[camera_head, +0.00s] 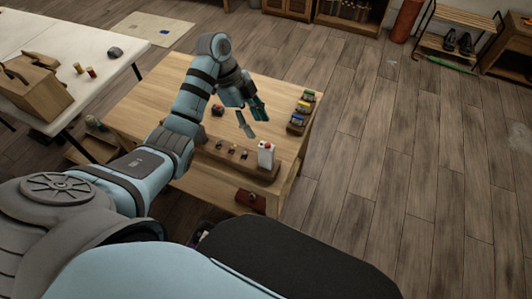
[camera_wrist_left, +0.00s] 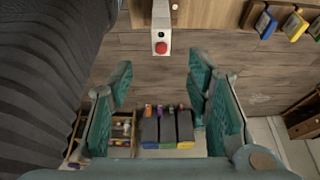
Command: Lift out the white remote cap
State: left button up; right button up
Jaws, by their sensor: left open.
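The white remote (camera_head: 266,155), with a red spot on its top, stands upright at the right end of a long wooden holder (camera_head: 208,151) on the low table. It also shows at the top centre of the left wrist view (camera_wrist_left: 160,20), with its red spot towards me. I cannot make out where its cap begins. My left gripper (camera_head: 252,114) is open and empty, above the table and behind the remote in the head view. In the left wrist view its teal fingers (camera_wrist_left: 160,82) are spread apart, with the remote beyond them. My right gripper is in neither view.
A dark rack (camera_head: 296,128) with several coloured items stands at the table's right edge. A white table (camera_head: 75,55) with a wooden caddy (camera_head: 36,90) stands left. Wooden floor (camera_head: 380,190) is open on the right.

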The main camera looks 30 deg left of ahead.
aim_at(265, 146)
pick_arm(q)
jog(key=b+x, duration=0.1)
jog(key=x, duration=0.2)
jog(key=b+x, duration=0.2)
jog(key=x, duration=0.1)
jog(key=b+x, duration=0.1)
jog(key=x, duration=0.2)
jog(key=shift+a+f+b, duration=0.25)
jog(key=shift+f+b, duration=0.05)
jog(key=c, duration=1)
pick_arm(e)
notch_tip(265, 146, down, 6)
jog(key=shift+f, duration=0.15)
